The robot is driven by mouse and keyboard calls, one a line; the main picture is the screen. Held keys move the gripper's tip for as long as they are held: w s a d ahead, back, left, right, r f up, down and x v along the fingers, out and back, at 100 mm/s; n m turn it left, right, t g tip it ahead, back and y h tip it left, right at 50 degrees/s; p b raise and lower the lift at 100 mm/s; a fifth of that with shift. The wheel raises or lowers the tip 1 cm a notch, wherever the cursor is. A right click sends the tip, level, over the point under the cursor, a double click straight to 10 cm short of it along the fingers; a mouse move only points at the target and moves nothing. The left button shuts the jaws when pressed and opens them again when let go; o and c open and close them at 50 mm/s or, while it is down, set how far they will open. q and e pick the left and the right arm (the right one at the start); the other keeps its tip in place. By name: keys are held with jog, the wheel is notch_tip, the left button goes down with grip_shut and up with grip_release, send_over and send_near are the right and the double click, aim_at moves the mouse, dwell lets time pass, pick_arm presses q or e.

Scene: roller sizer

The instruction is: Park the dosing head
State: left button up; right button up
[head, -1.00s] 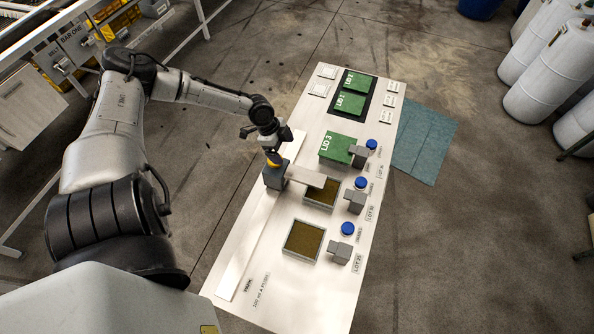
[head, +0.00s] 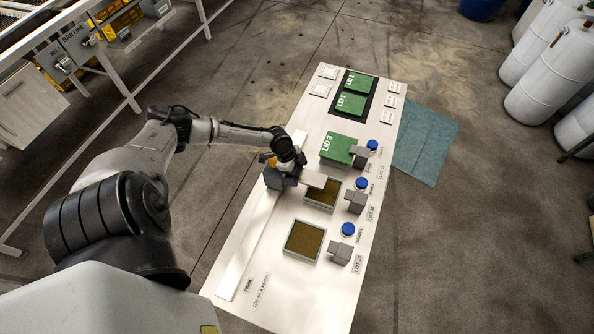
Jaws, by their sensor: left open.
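The dosing head (head: 272,180) is a blue-grey block on a long pale rail (head: 245,235) on the panel, with a flat beige arm (head: 314,179) reaching right over the middle open tray (head: 324,196). A small yellow part (head: 266,157) shows at the top of the block. A "PARK" label is printed beside the rail's near end; the head stands well up the rail from it. My left gripper (head: 290,174) is open, at the head's upper right side. Its wrist hides part of the block, and I cannot tell whether it touches. My right gripper is not in view.
A nearer open tray (head: 303,241) holds brown material. Green LID 3 (head: 337,148) lies farther up; two more green lids (head: 352,103) lie on a black pad. Grey blocks and blue buttons (head: 348,229) line the right side. The near rail is clear.

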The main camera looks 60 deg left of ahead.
pick_arm(q)
jog(key=c, duration=1.3)
